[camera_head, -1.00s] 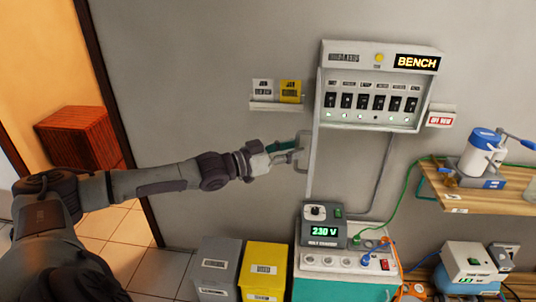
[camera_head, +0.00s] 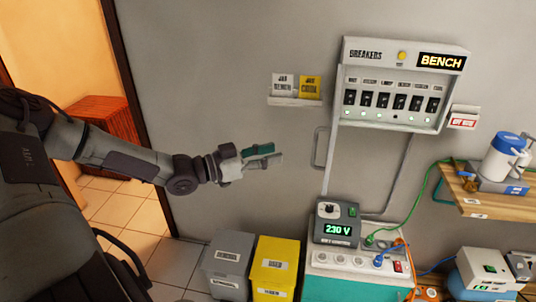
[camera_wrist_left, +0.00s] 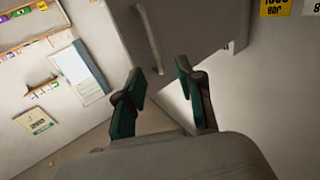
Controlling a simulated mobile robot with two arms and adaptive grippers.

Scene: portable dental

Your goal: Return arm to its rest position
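My left arm comes in from the left in the head view. Its gripper (camera_head: 264,157) is in the air before the grey wall, left of the breaker panel (camera_head: 396,92) and apart from the handle (camera_head: 319,147) at the panel's left edge. In the left wrist view the two green-padded fingers (camera_wrist_left: 158,100) stand apart with nothing between them. The panel's handle (camera_wrist_left: 149,38) shows beyond them. My right gripper is not in view.
Card holders with white and yellow cards (camera_head: 310,87) hang on the wall above the gripper. Below stand a grey bin (camera_head: 226,265), a yellow bin (camera_head: 272,265) and a teal cabinet (camera_head: 345,289) with a 230 V unit (camera_head: 337,224). A wooden shelf (camera_head: 490,200) is at right.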

